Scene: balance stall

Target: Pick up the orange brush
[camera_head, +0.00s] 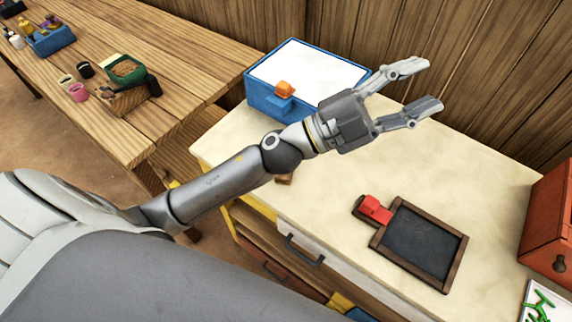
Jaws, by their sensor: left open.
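My right gripper is not in view.
A dark framed slate (420,242) with a red block (375,208) by its corner lies on the counter. A red box (553,230) stands at the right edge. A wooden table (130,45) at left holds cups and a blue crate (50,42).

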